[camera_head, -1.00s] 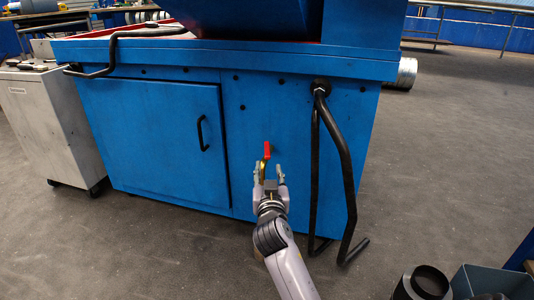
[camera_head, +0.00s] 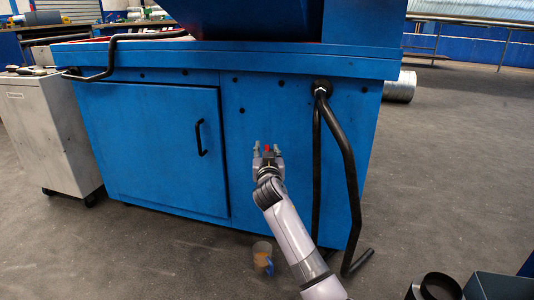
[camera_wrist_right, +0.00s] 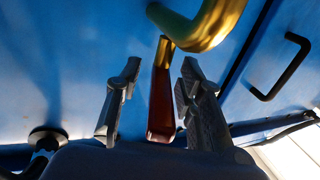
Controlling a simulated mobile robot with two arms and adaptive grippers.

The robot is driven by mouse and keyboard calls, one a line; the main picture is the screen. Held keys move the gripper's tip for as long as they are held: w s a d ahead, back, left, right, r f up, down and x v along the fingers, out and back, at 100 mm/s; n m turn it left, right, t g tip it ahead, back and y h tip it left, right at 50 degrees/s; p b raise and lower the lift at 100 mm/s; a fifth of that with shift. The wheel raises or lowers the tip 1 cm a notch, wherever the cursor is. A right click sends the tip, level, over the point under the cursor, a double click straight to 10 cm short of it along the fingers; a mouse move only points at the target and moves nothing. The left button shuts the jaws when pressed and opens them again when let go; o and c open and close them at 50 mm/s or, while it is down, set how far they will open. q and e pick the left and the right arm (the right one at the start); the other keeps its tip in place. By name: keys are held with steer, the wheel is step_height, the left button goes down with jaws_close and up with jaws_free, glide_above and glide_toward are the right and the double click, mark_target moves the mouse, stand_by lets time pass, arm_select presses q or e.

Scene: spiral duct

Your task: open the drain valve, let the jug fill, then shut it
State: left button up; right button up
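The red valve lever (camera_head: 267,147) is on the front of the blue machine. In the right wrist view the lever (camera_wrist_right: 161,100) stands between my fingers, with a gap on each side. The curved brass pipe (camera_wrist_right: 212,28) shows above it. My right gripper (camera_head: 266,150) is open around the lever; it also shows in the wrist view (camera_wrist_right: 160,72). The valve body is hidden behind the gripper in the head view. A small clear jug (camera_head: 262,254) with a blue handle stands on the floor below, partly beside my arm. It looks amber inside; its level is unclear. My left gripper is out of view.
The blue machine (camera_head: 150,150) has a door with a black handle (camera_head: 201,138). A bent black pipe (camera_head: 345,170) hangs right of my gripper. A grey cabinet (camera_head: 45,130) stands left. Dark containers (camera_head: 490,286) are at lower right. The floor at right is open.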

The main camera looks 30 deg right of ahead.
jaws_close()
stand_by(0.3)
stand_by(0.5)
